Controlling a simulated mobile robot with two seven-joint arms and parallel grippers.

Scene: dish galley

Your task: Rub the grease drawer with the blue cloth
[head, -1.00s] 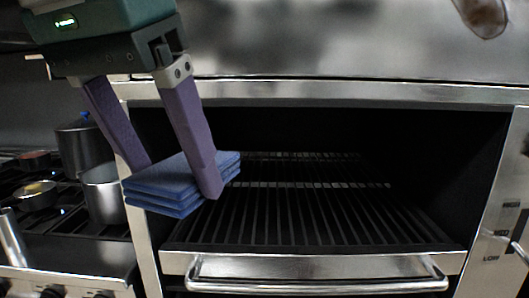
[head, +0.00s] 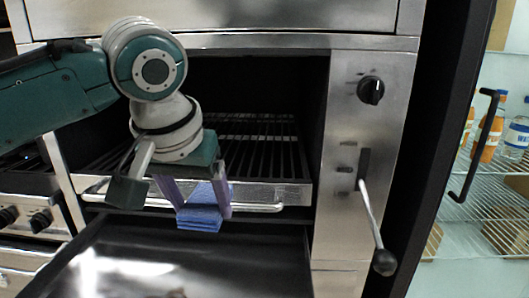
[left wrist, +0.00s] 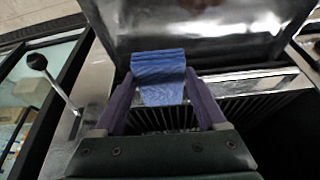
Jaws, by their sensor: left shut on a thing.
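The blue cloth (head: 201,218), folded in layers, is held between the purple fingers of my left gripper (head: 205,214). It also shows between the fingers in the left wrist view (left wrist: 158,72). The grease drawer (head: 190,264) is a wide, shiny dark metal tray, pulled out below the grill; it also shows in the left wrist view (left wrist: 215,32). The cloth is in front of the grill handle, over the back part of the drawer. I cannot tell whether it touches the drawer. My right gripper is not in view.
The grill rack (head: 255,150) sits in the open oven bay, with a bar handle (head: 262,208) along its front. A lever with a dark ball (head: 384,262) sticks out at the right, below a black knob (head: 371,90). A fridge with bottles (head: 490,140) stands far right.

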